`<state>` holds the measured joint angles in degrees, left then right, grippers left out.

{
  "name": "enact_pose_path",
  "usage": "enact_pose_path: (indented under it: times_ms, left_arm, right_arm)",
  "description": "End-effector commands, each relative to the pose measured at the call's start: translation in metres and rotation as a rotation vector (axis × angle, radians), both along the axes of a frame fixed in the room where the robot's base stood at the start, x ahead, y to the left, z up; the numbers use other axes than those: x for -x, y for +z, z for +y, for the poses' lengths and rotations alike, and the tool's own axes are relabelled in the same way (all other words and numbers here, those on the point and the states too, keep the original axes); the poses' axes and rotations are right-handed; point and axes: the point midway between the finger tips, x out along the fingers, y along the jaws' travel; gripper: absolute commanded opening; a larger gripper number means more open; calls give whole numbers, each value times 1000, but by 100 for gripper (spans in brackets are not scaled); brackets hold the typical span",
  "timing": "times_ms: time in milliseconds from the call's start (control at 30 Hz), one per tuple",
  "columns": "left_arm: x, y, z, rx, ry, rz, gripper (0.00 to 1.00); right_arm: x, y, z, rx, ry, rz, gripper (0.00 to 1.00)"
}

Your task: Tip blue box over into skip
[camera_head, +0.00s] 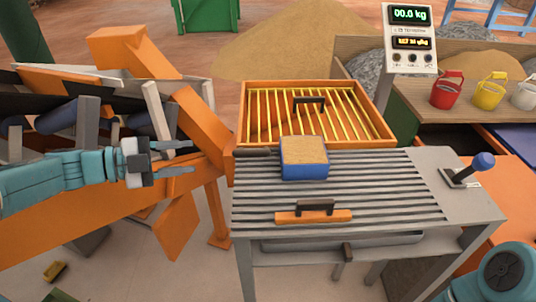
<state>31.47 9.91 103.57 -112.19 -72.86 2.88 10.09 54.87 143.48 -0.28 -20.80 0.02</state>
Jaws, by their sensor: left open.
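The blue box (306,172) stands upright on the slatted grey table, near its back edge, filled level with sandy material. A green metal container (206,15) at the top, cut off by the frame edge, may be the skip; its inside is hidden. My left gripper (187,158) is open and empty, pointing right, to the left of the box and clear of it. My right gripper is out of view; only a teal part of my right arm shows at bottom right.
The slatted table (420,190) carries an orange-handled tool (313,214) and a blue-knobbed lever (484,162). An orange frame with yellow bars (262,112) stands behind the box. A scale display (409,38) rises behind. Orange machinery (206,130) lies near my left gripper.

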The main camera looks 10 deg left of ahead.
Motion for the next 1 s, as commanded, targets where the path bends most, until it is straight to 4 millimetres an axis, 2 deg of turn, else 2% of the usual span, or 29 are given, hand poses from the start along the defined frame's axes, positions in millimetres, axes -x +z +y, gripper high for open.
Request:
enact_pose_path:
  times_ms: [100,267,700,833,1000]
  left_arm:
    - [10,1,3,-43,-20,-11,44]
    - [4,-3,-12,-43,-19,-9,44]
    - [-54,-26,-95,-42,-19,-7,44]
    - [-67,-31,-111,-42,-17,-7,44]
    - [-76,-34,-122,-43,-16,-8,44]
  right_arm:
    - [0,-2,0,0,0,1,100]
    - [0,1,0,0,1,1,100]
    - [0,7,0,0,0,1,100]
    - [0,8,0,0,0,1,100]
    - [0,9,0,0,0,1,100]
